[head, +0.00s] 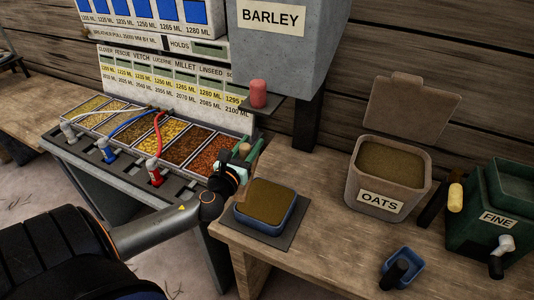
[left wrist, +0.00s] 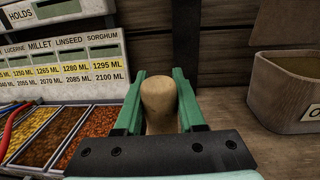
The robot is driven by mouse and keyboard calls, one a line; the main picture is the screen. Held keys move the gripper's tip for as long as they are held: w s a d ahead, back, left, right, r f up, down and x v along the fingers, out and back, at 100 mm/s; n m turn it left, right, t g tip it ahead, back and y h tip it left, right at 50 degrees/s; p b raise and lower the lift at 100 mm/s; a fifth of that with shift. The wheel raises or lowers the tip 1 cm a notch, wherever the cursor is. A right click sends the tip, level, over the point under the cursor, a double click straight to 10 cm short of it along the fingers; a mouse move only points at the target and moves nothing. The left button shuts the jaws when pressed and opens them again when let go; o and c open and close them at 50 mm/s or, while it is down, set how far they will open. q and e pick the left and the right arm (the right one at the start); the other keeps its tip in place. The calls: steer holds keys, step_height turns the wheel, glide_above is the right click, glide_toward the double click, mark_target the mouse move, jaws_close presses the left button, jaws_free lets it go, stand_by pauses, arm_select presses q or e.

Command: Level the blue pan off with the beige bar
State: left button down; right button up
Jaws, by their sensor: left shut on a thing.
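The blue pan (head: 262,227) sits on a dark mat on the wooden bench, filled to about its rim with brown grain. The grain's surface looks fairly flat. My left gripper (head: 238,160), with green fingers, is shut on the beige bar (head: 244,149), just behind and left of the pan, apart from it. In the left wrist view the bar's rounded end (left wrist: 160,98) stands between the two green fingers (left wrist: 159,105). The pan is not seen in the left wrist view. My right gripper is not in view.
The barley hopper (head: 280,50) hangs behind the pan, with a red knob (head: 258,92) low on it. The oats bin (head: 388,182), a blue scoop (head: 403,268) and the green fine box (head: 492,220) stand to the right. Grain trays (head: 187,143) lie left.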

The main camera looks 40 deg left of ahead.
arm_select(q)
steer(key=shift+a+r, duration=0.1)
steer(key=shift+a, duration=0.05)
step_height(320, 180, down, 6)
steer(key=b, duration=0.5)
steer(key=shift+r, duration=0.2)
steer(key=shift+f, duration=0.15)
stand_by(0.5)
steer(key=shift+f+b, duration=0.35)
steer(key=shift+f, duration=0.2)
stand_by(0.4)
